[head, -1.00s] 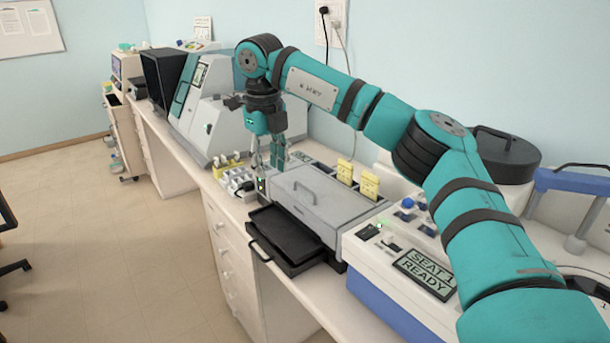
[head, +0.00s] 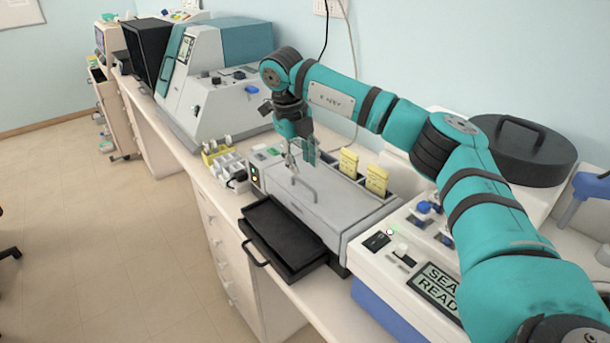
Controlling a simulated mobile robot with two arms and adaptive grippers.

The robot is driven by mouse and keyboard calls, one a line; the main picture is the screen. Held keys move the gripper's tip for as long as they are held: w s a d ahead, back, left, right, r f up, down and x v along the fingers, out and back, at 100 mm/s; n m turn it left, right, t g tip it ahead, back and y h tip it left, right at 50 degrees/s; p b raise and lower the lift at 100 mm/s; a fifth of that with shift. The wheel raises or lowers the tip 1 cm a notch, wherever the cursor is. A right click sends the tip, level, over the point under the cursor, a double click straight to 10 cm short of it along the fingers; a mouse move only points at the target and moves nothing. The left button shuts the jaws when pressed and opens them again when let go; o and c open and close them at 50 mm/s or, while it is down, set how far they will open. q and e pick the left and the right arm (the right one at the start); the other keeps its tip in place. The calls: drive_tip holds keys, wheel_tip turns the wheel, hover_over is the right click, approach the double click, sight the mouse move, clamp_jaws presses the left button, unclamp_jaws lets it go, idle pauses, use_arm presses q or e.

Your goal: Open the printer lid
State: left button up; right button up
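A grey box-shaped machine (head: 335,215) with a flat lid stands on the counter. A thin arched handle (head: 303,188) rises from its lid, which lies shut. No readable label shows whether it is the printer. A black tray (head: 283,236) sticks out at its front. My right gripper (head: 301,166) points down over the back left part of the lid, close to the handle. Its fingers look apart with nothing between them; I cannot tell whether they touch the handle. My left gripper is not in view.
Yellow slide holders (head: 376,180) stand behind the lid. A white and blue device with a "READY" display (head: 437,287) is on the right. A white rack (head: 229,170) and a large grey-teal machine (head: 215,105) are on the left. A black round lidded pot (head: 522,150) stands back right.

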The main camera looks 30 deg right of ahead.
sight(306, 184)
wheel_tip(306, 184, down, 3)
drive_tip(key=shift+s+d+r+p, duration=0.1)
drive_tip(key=shift+s+d+p, duration=0.05)
drive_tip(key=shift+p, duration=0.2)
drive_tip(key=shift+d+f, duration=0.15)
drive_tip(key=shift+f, duration=0.55)
drive_tip(key=shift+d+f, duration=0.1)
drive_tip(key=shift+f, duration=0.6)
drive_tip(key=c, duration=0.5)
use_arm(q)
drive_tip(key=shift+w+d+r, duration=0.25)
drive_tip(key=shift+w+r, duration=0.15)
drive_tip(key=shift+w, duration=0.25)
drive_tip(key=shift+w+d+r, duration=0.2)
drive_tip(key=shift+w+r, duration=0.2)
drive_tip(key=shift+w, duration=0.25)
use_arm(e)
clamp_jaws()
